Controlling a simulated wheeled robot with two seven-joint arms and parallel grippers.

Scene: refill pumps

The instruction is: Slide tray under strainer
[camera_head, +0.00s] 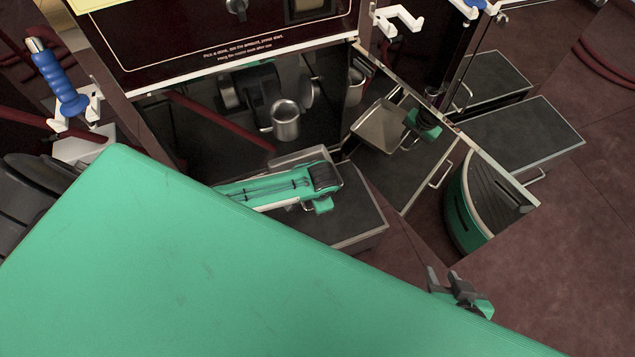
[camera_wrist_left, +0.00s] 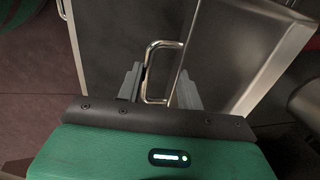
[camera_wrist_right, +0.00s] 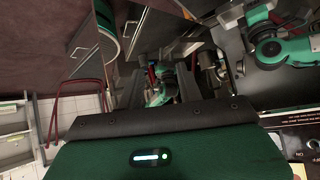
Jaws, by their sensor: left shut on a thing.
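My left gripper (camera_wrist_left: 157,82) is shut on a steel loop handle (camera_wrist_left: 158,62) on a grey metal box (camera_wrist_left: 208,40) in the left wrist view. I cannot tell for sure whether this box is the tray. A shallow square metal pan (camera_head: 378,126) shows at the right of the machine's alcove in the head view. My right gripper (camera_head: 459,286) is open and empty at the lower right, with its fingers apart; its fingers also show in the right wrist view (camera_wrist_right: 162,84). I cannot make out the strainer clearly.
A metal pitcher (camera_head: 285,124) stands in the dark alcove. A low dark-topped box (camera_head: 355,218) sits in front. More dark-topped boxes (camera_head: 515,135) and a curved green bin (camera_head: 459,212) are at right. My large green arm link covers the lower left.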

